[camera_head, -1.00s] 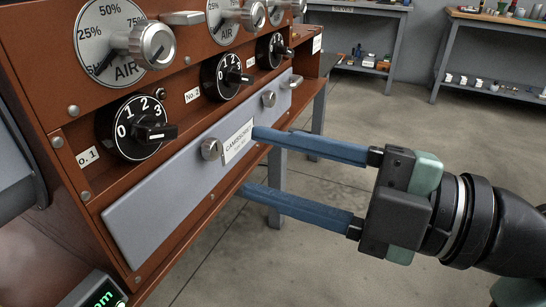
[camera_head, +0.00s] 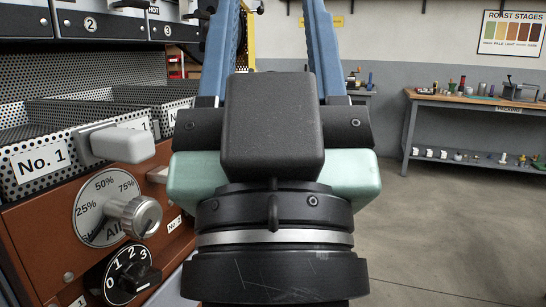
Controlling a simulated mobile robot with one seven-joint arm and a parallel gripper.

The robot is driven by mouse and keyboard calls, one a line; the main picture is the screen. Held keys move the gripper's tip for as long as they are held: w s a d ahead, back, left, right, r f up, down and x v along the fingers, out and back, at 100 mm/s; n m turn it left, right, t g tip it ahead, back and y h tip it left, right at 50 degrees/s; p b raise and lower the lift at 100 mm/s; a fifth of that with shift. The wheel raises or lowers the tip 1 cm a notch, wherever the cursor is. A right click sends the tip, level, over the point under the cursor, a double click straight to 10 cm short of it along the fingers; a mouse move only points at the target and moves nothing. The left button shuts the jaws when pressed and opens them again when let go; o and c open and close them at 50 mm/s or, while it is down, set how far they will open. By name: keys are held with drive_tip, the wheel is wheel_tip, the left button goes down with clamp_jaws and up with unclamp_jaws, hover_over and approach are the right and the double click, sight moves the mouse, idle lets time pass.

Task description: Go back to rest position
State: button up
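My gripper (camera_head: 272,45) fills the middle of the head view, seen from behind. Its two long blue fingers point up and away and are spread well apart. Nothing shows between the parts of the fingers in view; their tips run out of the top of the picture. The gripper's dark body hides part of the roaster (camera_head: 45,240), which stands on the left with its red-brown panel.
On the panel are an air knob (camera_head: 135,215) and a black dial (camera_head: 130,277) numbered 0 to 3. Above them sits a perforated tray (camera_head: 20,188) labelled No. 1. A workbench (camera_head: 440,100) with small items stands at the back right. The floor (camera_head: 460,230) on the right is clear.

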wheel_tip(320, 180, up, 38)
drive_tip(key=p, duration=3.7)
drive_tip(key=shift+s+r+p, duration=0.25)
drive_tip(key=shift+p, duration=0.05)
